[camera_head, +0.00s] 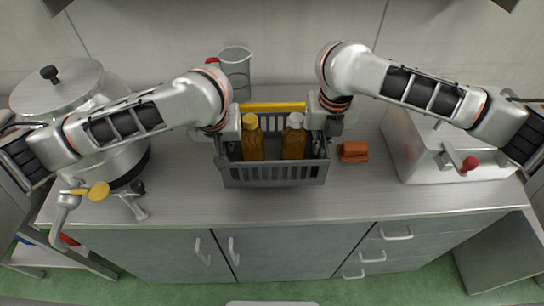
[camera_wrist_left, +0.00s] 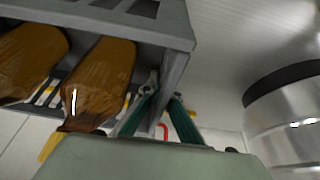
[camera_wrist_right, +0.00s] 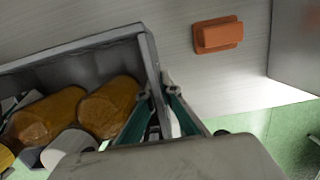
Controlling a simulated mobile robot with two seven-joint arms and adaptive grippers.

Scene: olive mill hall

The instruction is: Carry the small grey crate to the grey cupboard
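The small grey crate (camera_head: 275,175) is on the steel worktop, in the middle of the head view. It holds an amber bottle with a yellow cap (camera_head: 252,140) and one with a white cap (camera_head: 294,142). My left gripper (camera_head: 222,140) is at the crate's left end; in the left wrist view its fingers (camera_wrist_left: 165,100) close on either side of the end wall. My right gripper (camera_head: 327,138) is at the right end, its fingers (camera_wrist_right: 158,92) likewise on both sides of the wall. Grey-green doors (camera_head: 280,250) front the worktop; I cannot tell whether these are the grey cupboard.
A brown block (camera_head: 353,151) lies right of the crate, and a glass jug (camera_head: 236,70) stands behind it. A lidded steel vessel (camera_head: 75,90) with a tap is at left. A steel box with a red-knobbed lever (camera_head: 470,164) is at right. Green floor (camera_head: 190,290) lies in front.

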